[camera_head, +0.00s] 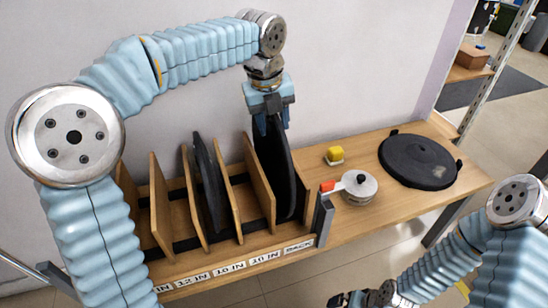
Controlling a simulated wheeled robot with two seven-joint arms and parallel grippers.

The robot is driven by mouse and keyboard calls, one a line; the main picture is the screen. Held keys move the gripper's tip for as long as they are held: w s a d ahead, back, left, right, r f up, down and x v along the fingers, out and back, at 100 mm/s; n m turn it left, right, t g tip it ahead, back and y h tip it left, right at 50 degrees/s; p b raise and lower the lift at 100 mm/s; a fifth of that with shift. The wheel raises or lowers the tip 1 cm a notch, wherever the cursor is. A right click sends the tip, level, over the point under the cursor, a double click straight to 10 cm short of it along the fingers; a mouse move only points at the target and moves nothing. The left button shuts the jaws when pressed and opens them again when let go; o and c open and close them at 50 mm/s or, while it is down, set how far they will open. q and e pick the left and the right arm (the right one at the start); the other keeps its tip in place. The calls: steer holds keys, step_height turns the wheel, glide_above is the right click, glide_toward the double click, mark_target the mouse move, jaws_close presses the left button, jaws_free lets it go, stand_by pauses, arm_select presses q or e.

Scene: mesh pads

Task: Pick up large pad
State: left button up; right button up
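A large black round pad (279,175) stands on edge in the right-hand slot of the wooden rack. My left gripper (271,122) points down at its top edge, with its fingers around or right beside that edge; whether they are closed on it cannot be told. Another black pad (209,185) stands in a slot further left, leaning a little. My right gripper (350,299) is at the bottom edge, mostly cut off, and its opening cannot be made out.
The wooden rack (258,185) has several upright dividers and white labels in front.

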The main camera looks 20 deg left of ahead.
arm_select(q)
jaws_close()
steer(key=shift+r, duration=0.1)
step_height(320, 180, up, 18)
steer(key=p, duration=0.6)
arm_select(e)
step_height(320, 180, up, 6)
steer(key=a, duration=0.1)
steer(key=shift+s+a, duration=0.35)
steer(key=shift+a, duration=0.05)
arm_select(q)
steer(key=shift+p, duration=0.3)
arm_select(e)
steer(key=shift+r, duration=0.25)
steer(key=shift+s+d, duration=0.1)
